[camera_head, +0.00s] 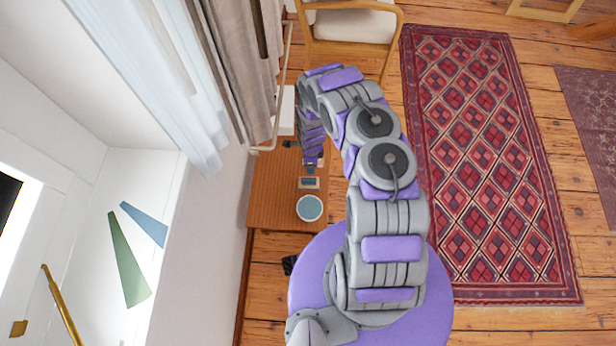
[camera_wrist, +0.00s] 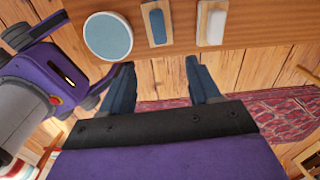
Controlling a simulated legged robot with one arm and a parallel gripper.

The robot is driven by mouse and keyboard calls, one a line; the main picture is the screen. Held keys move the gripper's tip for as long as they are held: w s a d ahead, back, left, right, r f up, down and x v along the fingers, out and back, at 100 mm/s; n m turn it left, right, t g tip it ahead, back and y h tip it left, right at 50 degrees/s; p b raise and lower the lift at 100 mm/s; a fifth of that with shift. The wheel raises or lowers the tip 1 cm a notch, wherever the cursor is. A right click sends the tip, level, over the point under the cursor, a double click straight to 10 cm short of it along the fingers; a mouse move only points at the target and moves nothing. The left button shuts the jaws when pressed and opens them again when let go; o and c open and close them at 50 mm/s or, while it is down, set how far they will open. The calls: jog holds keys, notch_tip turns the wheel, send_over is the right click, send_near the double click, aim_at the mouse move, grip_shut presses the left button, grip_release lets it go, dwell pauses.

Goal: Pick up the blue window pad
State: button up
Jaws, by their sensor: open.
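A small blue pad (camera_wrist: 157,24) lies on a pale wooden block (camera_wrist: 151,7) on a wooden table in the wrist view. It seems to be the small blue piece (camera_head: 309,183) beside the round dish in the head view. My gripper (camera_wrist: 160,64) is open and empty, with its two dark fingers apart. In the wrist view the pad lies beyond the fingertips, between their lines and apart from them. In the head view my arm reaches toward the table, and the gripper is too small to make out clearly.
A round blue disc with a white rim (camera_wrist: 108,37) lies left of the pad, and a white pad on a wooden block (camera_wrist: 214,24) lies right. The wooden table (camera_head: 270,205) stands by the curtained wall. A chair (camera_head: 350,28) and a red rug (camera_head: 480,150) are nearby.

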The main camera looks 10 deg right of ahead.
jog(key=b, duration=0.4)
send_near(309, 180)
jog(key=f, duration=0.5)
jog(key=shift+d, duration=0.2)
jog(key=shift+a+f+b, duration=0.2)
jog(key=shift+f+b, duration=1.05)
jog(key=shift+f, duration=1.4)
jog(key=shift+c, duration=0.3)
jog(key=c, duration=1)
